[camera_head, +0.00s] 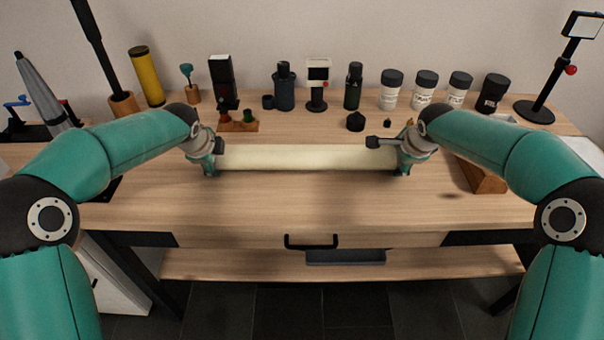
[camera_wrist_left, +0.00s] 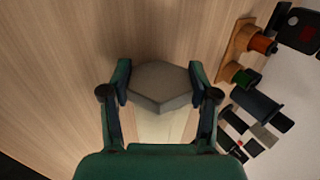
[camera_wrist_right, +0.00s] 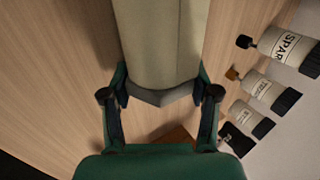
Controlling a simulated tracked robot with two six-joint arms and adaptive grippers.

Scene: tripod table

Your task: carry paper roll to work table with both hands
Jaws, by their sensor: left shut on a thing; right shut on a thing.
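The cream paper roll (camera_head: 305,158) lies level across the middle of the wooden work table (camera_head: 300,215), between my two grippers. My left gripper (camera_head: 212,160) is shut on its left end. In the left wrist view, my left gripper's fingers (camera_wrist_left: 160,88) stand on both sides of a grey end piece, with the paper roll (camera_wrist_left: 162,125) behind it. My right gripper (camera_head: 401,158) is shut on the right end. In the right wrist view, my right gripper's fingers (camera_wrist_right: 161,90) flank the paper roll (camera_wrist_right: 160,40). I cannot tell whether the roll touches the table top.
Behind the roll stand a yellow tube (camera_head: 147,77), dark bottles (camera_head: 353,86) and several labelled jars (camera_head: 392,90). A wooden block (camera_head: 480,177) sits by my right arm. A lamp stand (camera_head: 545,108) is at back right. The table's front is clear above the drawer handle (camera_head: 311,241).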

